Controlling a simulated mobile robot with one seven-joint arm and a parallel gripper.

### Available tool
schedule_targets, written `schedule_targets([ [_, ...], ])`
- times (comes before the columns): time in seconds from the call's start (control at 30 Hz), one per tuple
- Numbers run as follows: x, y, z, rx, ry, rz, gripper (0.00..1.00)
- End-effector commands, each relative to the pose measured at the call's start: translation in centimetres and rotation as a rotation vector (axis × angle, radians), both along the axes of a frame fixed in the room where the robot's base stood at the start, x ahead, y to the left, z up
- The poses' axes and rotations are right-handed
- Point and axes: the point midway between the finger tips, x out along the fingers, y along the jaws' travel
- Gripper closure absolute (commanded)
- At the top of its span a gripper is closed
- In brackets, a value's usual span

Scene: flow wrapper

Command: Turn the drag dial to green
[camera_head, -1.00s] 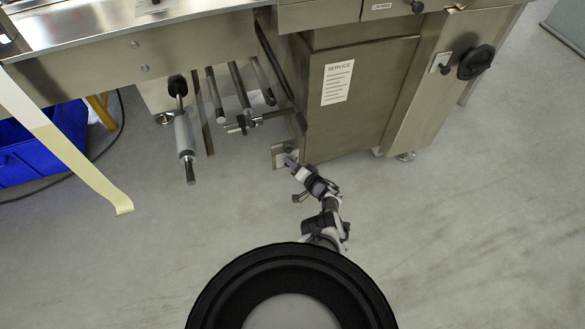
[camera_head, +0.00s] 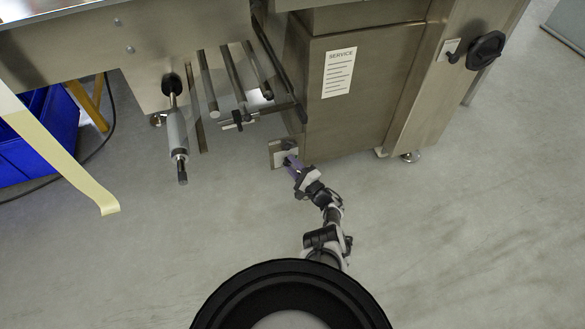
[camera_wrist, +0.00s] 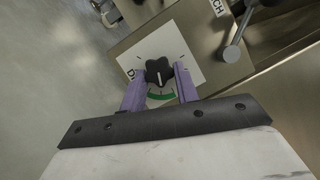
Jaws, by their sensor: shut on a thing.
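The drag dial (camera_wrist: 158,72) is a black lobed knob on a white plate, seen in the wrist view. A green arc (camera_wrist: 160,96) is printed on the plate, on the side of the knob nearest my gripper. A short pale mark on the knob appears to point toward the green arc. My gripper (camera_wrist: 159,80) has its two purple fingers on either side of the knob, shut on it.
The steel machine cabinet with a service label (camera_head: 338,73) stands to the right of the plate. Several metal rollers (camera_head: 232,80) hang to the upper left. In the wrist view a metal lever (camera_wrist: 235,45) is near the plate. The floor around my arm is clear.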

Motion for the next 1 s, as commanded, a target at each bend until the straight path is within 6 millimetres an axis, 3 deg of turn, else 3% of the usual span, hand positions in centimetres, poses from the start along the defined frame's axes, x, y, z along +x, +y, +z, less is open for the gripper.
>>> schedule_targets([
  [0.4, -0.08, 0.16, -0.28, 0.16, 0.052, 0.001, 0.92],
  [0.9, -0.08, 0.16, -0.23, 0.176, 0.058, 0.0, 0.92],
  [0.93, -0.08, 0.16, -0.23, 0.176, 0.058, 0.0, 0.68],
  [1.0, -0.07, 0.16, -0.22, 0.176, 0.058, 0.0, 0.59],
])
